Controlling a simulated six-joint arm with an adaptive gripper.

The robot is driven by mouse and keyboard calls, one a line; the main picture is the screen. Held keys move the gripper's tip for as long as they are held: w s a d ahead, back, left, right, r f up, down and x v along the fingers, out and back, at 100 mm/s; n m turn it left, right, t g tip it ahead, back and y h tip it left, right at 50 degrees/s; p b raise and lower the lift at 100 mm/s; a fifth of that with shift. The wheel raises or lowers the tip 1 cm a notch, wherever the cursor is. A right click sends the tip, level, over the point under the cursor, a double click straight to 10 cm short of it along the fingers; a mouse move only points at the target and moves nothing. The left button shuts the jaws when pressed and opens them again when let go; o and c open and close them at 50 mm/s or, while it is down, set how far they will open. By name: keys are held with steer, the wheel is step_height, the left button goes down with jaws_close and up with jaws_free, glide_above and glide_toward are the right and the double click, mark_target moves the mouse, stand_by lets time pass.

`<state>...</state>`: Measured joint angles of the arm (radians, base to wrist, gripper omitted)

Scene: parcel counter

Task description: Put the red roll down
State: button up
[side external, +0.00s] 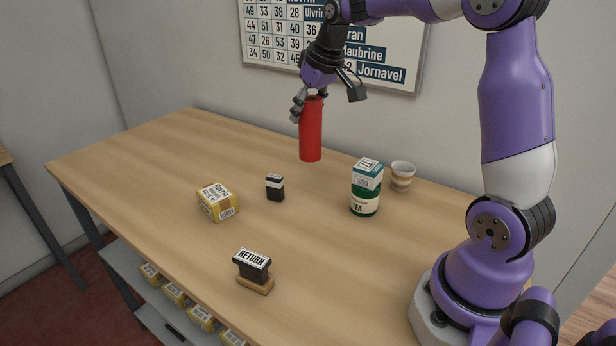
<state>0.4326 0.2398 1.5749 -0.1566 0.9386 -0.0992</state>
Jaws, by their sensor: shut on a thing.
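The red roll (311,135) hangs upright below my gripper (313,98), which is shut on its top end. The roll appears to be held above the wooden counter (150,165), toward its back edge; the exact gap under it is hard to tell. The far finger is partly hidden by the roll and the near parts of my gripper.
A yellow parcel (217,203), a small black-and-white item (275,188) and a RETURN stamp (253,265) stand on the counter. The counter's left part is clear. A sign (385,50) hangs behind.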

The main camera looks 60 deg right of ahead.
steer(key=s+a+r+n, duration=0.1)
steer(key=s+a, duration=0.2)
steer(key=a, duration=1)
steer(key=s+a+n, duration=0.1)
steer(key=s+a, duration=0.3)
steer(key=a, duration=0.8)
steer(key=w+d+f, duration=0.6)
steer(key=d+f, duration=0.3)
steer(key=f, duration=0.1)
steer(key=shift+w+f+y, duration=0.25)
steer(key=shift+f+y, duration=0.1)
steer(key=shift+y, duration=0.05)
steer(key=shift+f, duration=0.2)
steer(key=o, duration=1.3)
steer(key=shift+c, duration=0.2)
steer(key=shift+r, duration=0.15)
